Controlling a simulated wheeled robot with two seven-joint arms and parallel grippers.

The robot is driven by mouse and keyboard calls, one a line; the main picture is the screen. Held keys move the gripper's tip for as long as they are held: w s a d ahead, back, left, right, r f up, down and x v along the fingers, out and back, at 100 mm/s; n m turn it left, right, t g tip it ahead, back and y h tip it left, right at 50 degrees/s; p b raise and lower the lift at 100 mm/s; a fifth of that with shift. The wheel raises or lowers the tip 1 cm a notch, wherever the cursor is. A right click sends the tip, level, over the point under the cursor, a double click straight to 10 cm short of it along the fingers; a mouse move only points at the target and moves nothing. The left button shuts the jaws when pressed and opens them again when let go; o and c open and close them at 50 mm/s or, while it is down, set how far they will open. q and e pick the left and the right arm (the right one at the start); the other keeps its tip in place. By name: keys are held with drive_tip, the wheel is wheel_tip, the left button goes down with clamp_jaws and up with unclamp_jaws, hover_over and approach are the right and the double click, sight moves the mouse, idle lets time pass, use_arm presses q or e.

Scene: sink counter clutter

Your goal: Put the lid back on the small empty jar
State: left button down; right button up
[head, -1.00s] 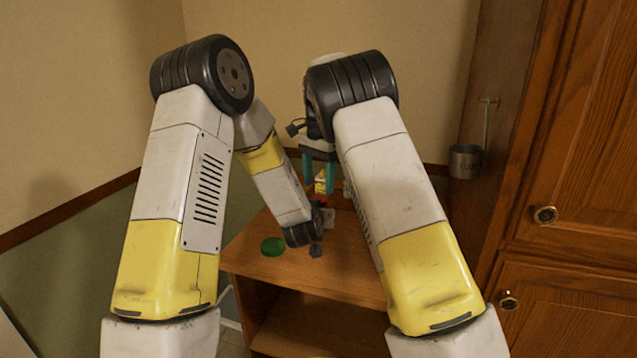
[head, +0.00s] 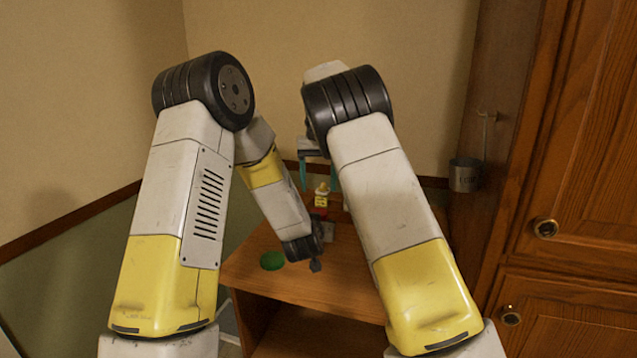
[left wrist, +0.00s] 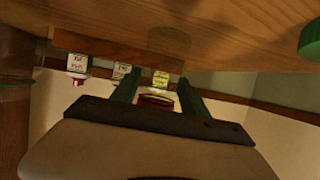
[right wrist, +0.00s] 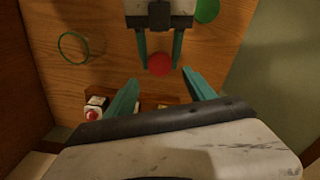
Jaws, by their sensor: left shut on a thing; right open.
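My left gripper (right wrist: 160,65) is shut on a red round lid (right wrist: 160,64), above the wooden counter. My right gripper (right wrist: 161,77) is open and empty, pointing down above the red lid. In the head view it is partly hidden by my right arm. A clear round thing with a thin green rim (right wrist: 74,47), perhaps a glass jar, stands apart on the counter. A green disc (head: 272,261), perhaps another lid, lies near the counter's left edge.
A small wooden rack (left wrist: 115,47) holds labelled jars, including a red-capped one (left wrist: 77,63) and a yellow-labelled one (left wrist: 161,79). A metal cup (head: 465,175) hangs on the right beside wooden cabinet doors (head: 575,130). Some counter around the green disc is bare.

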drive_tip(key=shift+f, duration=4)
clamp_jaws()
drive_tip(key=shift+o, duration=0.8)
unclamp_jaws()
